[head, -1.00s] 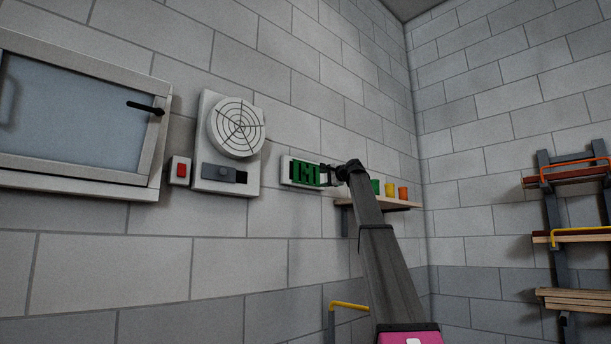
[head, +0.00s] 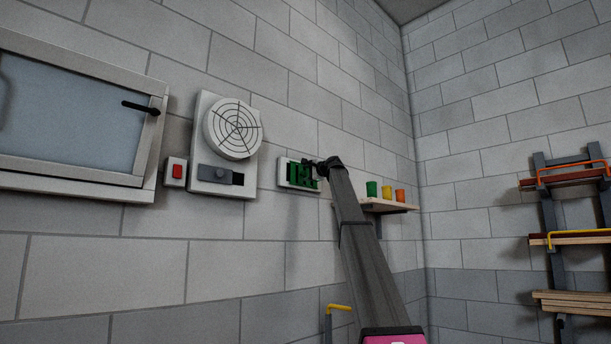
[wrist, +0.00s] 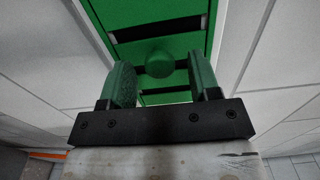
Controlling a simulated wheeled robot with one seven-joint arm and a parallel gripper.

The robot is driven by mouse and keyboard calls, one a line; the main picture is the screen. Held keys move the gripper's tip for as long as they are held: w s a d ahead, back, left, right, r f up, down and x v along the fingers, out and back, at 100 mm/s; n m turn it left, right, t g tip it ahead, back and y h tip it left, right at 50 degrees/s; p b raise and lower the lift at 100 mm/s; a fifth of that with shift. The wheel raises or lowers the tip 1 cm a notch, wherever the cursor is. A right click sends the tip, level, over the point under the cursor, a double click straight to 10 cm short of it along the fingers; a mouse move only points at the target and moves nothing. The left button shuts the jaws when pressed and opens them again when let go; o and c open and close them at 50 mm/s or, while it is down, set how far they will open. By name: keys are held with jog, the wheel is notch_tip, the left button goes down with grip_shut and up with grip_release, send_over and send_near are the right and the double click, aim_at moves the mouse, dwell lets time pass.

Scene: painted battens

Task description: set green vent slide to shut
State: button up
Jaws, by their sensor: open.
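The green vent slide (head: 295,173) sits on a white plate (head: 283,180) on the block wall, right of the round fan cover. In the wrist view its green panel (wrist: 180,14) has dark slots and a round green knob (wrist: 160,64). My gripper (head: 316,164) is in front of the vent's right part and hides some of it. In the wrist view my gripper (wrist: 161,72) is open, with one finger on each side of the knob. Gaps show beside the knob; I cannot tell whether its tip touches the panel.
The fan unit (head: 233,129) has a grey slider (head: 215,175) below it, with a red switch (head: 177,171) to its left. A window (head: 70,115) is at far left. A shelf (head: 385,207) with several coloured cups (head: 387,193) is right of my arm. A rack (head: 549,210) stands at far right.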

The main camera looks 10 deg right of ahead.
aim_at(296, 173)
jog(key=shift+w+a, duration=0.3)
jog(key=shift+w, duration=0.15)
grip_shut()
jog(key=shift+s+a, duration=0.9)
jog(key=shift+a, duration=0.3)
grip_release()
